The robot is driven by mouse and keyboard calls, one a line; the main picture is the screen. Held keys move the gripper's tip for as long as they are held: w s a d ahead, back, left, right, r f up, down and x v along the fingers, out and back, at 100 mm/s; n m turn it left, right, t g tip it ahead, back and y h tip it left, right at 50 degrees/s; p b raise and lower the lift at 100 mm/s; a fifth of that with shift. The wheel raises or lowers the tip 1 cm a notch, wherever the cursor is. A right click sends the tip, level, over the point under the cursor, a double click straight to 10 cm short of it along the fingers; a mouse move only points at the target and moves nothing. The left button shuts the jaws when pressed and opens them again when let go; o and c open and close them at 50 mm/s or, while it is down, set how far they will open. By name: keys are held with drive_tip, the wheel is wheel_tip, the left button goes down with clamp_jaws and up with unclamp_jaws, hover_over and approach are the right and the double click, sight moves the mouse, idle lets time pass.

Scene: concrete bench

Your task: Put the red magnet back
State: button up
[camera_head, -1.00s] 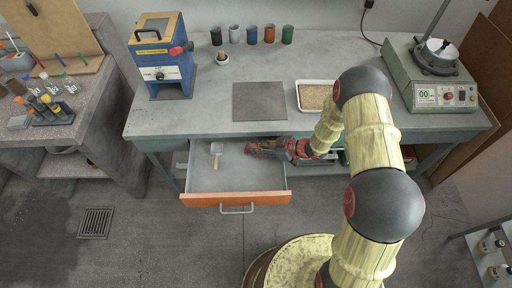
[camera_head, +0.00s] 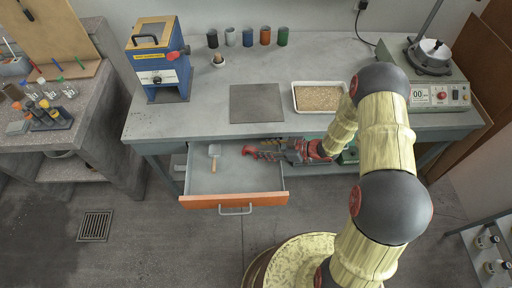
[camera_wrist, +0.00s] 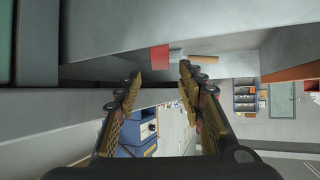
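A small red block (camera_wrist: 159,57), which looks like the red magnet, shows in the wrist view, ahead of my fingertips and near the drawer's inner end. The drawer (camera_head: 236,180) under the bench is pulled open, with an orange front. My gripper (camera_head: 247,151) reaches in from the right, low over the drawer's back part just below the bench edge. In the wrist view its two fingers (camera_wrist: 160,84) are apart with nothing between them.
A scoop (camera_head: 214,152) with a pale head and wooden handle lies in the drawer's left part. The bench top (camera_head: 215,110) is close above my gripper. A grey mat (camera_head: 257,103), a white-rimmed tray (camera_head: 320,97) and a blue machine (camera_head: 160,65) stand on it.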

drive_tip(key=p+v, duration=0.1)
drive_tip(key=v, duration=0.5)
drive_tip(key=shift+d, duration=0.15)
idle(0.3)
